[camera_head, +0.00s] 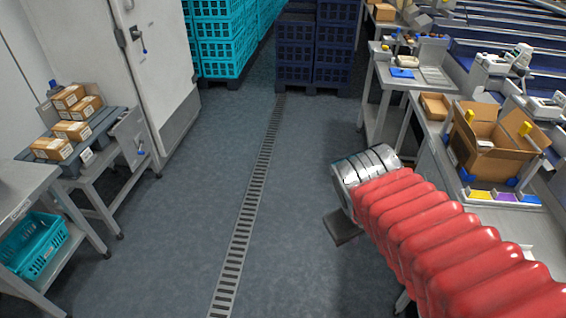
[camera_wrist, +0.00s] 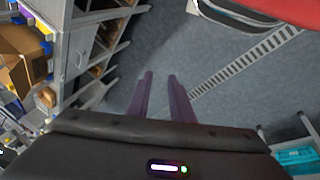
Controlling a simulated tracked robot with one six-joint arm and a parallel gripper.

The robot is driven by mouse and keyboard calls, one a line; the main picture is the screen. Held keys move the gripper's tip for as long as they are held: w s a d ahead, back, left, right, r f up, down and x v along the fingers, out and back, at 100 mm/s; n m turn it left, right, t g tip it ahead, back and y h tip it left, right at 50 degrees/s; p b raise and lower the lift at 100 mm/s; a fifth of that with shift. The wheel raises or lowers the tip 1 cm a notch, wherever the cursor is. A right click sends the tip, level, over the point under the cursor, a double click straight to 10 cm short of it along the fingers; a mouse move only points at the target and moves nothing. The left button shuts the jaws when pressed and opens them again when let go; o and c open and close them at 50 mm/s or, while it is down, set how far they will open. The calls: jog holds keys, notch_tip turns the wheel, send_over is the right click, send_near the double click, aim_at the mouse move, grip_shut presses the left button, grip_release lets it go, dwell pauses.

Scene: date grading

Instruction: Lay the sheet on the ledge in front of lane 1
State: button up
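My gripper (camera_wrist: 160,76) shows in the wrist view as two purple fingers set apart, with bare floor seen between them and nothing held. In the head view my arm reaches in from the lower right, and its end hangs over the floor beside the right bench. I cannot make out a sheet for certain in either view. I cannot tell which edge is the ledge of lane 1. Blue sorting lanes (camera_head: 500,55) run at the upper right in the head view, and no lane number is readable.
An open cardboard box (camera_head: 490,150) stands on the right bench, with yellow, purple and blue cards (camera_head: 503,197) in front. Left are a rack of small cartons (camera_head: 53,148) and a teal basket (camera_head: 35,245). Crate stacks (camera_head: 222,45) stand at the back. The middle floor is clear.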

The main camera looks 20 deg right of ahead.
jog(key=a+r+m+t+y, duration=0.1)
jog(key=a+r+t+y, duration=0.1)
jog(key=a, duration=0.8)
notch_tip(320, 180, up, 2)
jog(key=shift+w+a+r+m+t+y, duration=0.2)
jog(key=shift+w+m+t+y, duration=0.1)
jog(key=shift+y, duration=0.4)
jog(key=shift+o, duration=0.5)
